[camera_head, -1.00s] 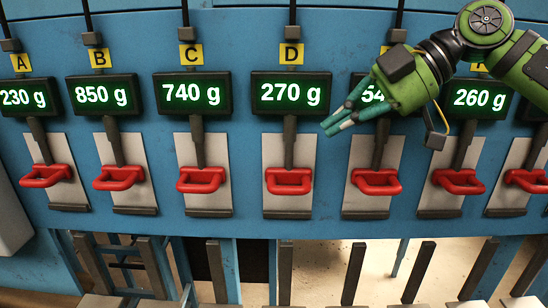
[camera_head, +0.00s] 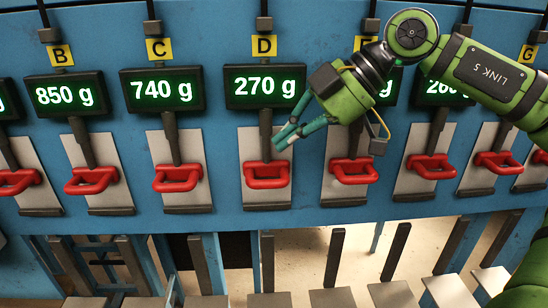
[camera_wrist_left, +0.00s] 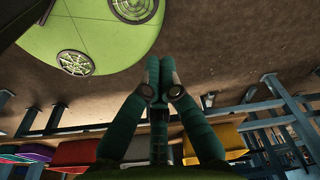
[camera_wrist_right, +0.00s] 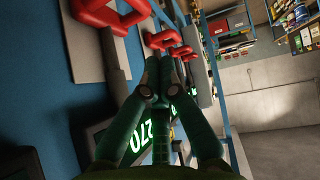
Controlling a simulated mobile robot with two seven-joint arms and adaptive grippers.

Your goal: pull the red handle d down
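The red handle d (camera_head: 266,175) is the red loop under the "D" tag (camera_head: 264,45) and the 270 g display (camera_head: 265,87). It hangs at the end of a dark lever on a grey plate. My right gripper (camera_head: 279,142) is just above and right of it, beside the lever, with its fingers pointing left and down. I see no contact with the handle. Its finger tips lie close together in the right wrist view (camera_wrist_right: 163,78); how far they are parted is unclear. My left gripper (camera_wrist_left: 158,68) shows only in the left wrist view, tips together and nothing visible between them.
Red handle c (camera_head: 177,178) is to the left, and another red handle (camera_head: 353,171) is close on the right, under my right gripper's wrist. More handles line the blue panel (camera_head: 225,130). Dark upright bars (camera_head: 334,258) stand below it.

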